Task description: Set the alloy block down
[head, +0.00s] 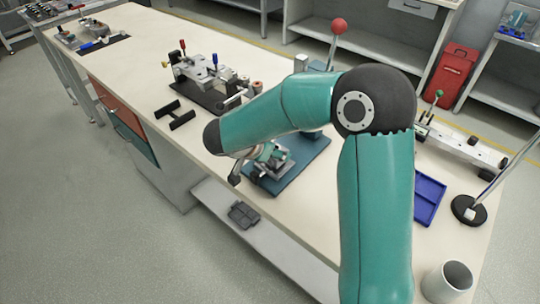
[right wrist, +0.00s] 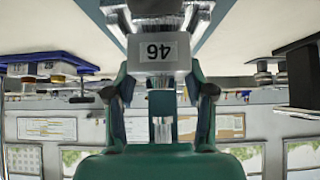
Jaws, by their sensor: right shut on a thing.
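The alloy block (right wrist: 153,50) is a silvery metal block with a label reading 46, upside down in the right wrist view. My right gripper (right wrist: 160,88) is shut on it, one finger on each side. In the head view my teal right arm reaches over the bench, and its gripper (head: 262,156) is low over a blue-grey plate (head: 308,152) and partly hidden by the forearm. Metal parts show at the gripper there, but I cannot tell block from fixture, nor whether the block touches anything. My left gripper is not in view.
On the bench (head: 150,75), a clamp fixture (head: 205,80) stands behind the arm and a black H-shaped stand (head: 175,114) to its left. A blue tray (head: 429,196), a white cup (head: 447,282) and a round-based stand (head: 470,209) are at right. The front edge is close to the plate.

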